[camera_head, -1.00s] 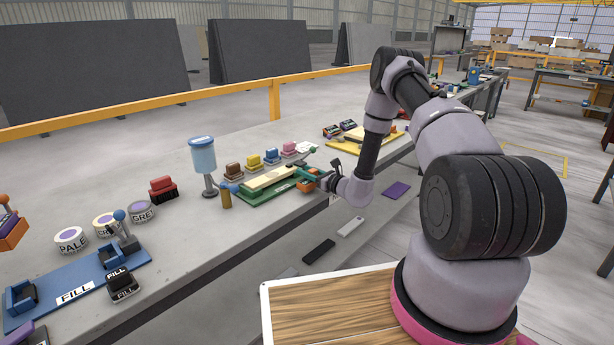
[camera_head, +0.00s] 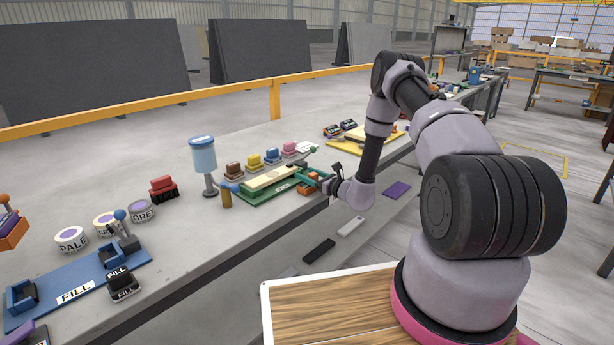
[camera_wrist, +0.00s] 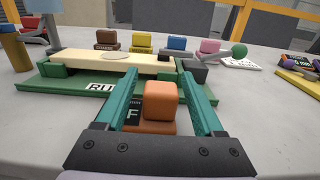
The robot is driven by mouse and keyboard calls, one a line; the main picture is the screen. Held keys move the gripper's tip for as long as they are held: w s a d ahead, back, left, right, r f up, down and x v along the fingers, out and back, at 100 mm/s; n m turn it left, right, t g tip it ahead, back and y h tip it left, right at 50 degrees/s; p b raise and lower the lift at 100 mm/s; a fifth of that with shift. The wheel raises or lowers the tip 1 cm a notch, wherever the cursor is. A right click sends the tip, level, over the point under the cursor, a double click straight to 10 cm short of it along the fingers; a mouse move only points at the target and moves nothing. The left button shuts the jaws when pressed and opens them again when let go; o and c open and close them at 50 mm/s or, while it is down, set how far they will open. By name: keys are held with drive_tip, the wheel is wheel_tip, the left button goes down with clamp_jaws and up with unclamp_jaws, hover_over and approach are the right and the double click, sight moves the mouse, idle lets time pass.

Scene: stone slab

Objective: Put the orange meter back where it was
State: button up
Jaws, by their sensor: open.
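The orange meter (camera_wrist: 160,103) is a rounded orange block on a darker orange base, with a black "F" label beside it. It stands upright on the slab in front of the green fixture; in the head view only part of the orange meter (camera_head: 308,189) shows below my fingers. My gripper (camera_wrist: 160,78) is open, with one teal finger on each side of the block and visible gaps between. In the head view my gripper (camera_head: 306,174) is at the front edge of the fixture. The green fixture (camera_wrist: 58,92) carries a long cream board (camera_wrist: 90,62) and a "RU…" label, partly hidden by a finger.
Brown, yellow, blue and pink blocks stand in a row behind the fixture, the yellow block (camera_head: 254,161) among them. A blue dispenser (camera_head: 203,157) stands left. A yellow tray (camera_head: 367,139) lies right. The slab's front edge (camera_head: 260,240) runs close by my gripper.

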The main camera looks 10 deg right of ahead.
drive_tip(key=v, duration=1.1)
drive_tip(key=s+a+r+n+g+y, duration=0.1)
drive_tip(key=s+a+r+n+g, duration=0.3)
drive_tip(key=r, duration=0.4)
drive_tip(key=s+a+r+n+g+y, duration=0.2)
drive_tip(key=s+a+r+n+g, duration=0.15)
drive_tip(key=r+n, duration=0.4)
drive_tip(key=s+a+r+n+g+y, duration=0.1)
drive_tip(key=s+a+r+n+g, duration=0.3)
drive_tip(key=r, duration=0.6)
drive_tip(key=s+d+r+n+g+h, duration=0.2)
drive_tip(key=s+r+n+h, duration=0.4)
drive_tip(key=s+r, duration=0.45)
drive_tip(key=s+d+r+n+t+h, duration=0.3)
drive_tip(key=s+d+r+t+h, duration=0.3)
drive_tip(key=s+d, duration=0.2)
drive_tip(key=shift+s+d+r+h, duration=0.25)
drive_tip(key=shift+s+r+h, duration=0.1)
drive_tip(key=shift+s, duration=0.9)
